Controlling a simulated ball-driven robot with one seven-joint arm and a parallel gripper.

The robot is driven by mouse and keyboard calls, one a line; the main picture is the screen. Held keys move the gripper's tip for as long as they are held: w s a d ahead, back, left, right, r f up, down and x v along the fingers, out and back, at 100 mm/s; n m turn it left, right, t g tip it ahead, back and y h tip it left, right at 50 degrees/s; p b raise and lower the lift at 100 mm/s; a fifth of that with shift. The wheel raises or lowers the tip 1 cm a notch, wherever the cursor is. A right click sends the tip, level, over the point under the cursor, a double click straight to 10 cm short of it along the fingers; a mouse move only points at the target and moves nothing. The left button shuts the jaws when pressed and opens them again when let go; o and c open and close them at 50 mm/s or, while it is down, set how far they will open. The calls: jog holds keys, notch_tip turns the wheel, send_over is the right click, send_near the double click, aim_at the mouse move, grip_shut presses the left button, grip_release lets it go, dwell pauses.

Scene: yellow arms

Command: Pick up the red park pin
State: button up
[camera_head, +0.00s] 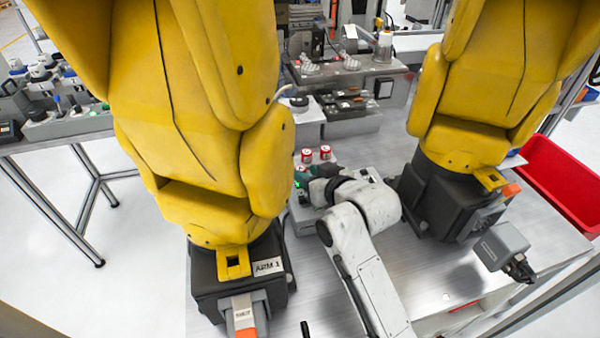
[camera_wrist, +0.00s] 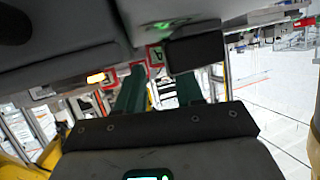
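Two small red-and-white pieces stand side by side on the metal table in the head view, a left one (camera_head: 307,156) and a right one (camera_head: 325,153). I cannot tell which is the red park pin. My gripper (camera_head: 308,182) is low over the table, just in front of them, and partly hidden by my white arm. In the wrist view my two dark green fingers (camera_wrist: 161,80) are apart with a gap between them. A red-edged white piece (camera_wrist: 155,56) shows beyond the fingertips, partly covered by a dark block. Nothing is visibly held.
Large yellow arms stand at the left (camera_head: 195,130) and right (camera_head: 480,90), close on both sides of my arm. A red bin (camera_head: 565,180) is at the right. The front table surface is mostly clear.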

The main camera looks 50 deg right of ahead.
jog(key=shift+x, duration=1.2)
jog(key=shift+c, duration=0.4)
grip_shut()
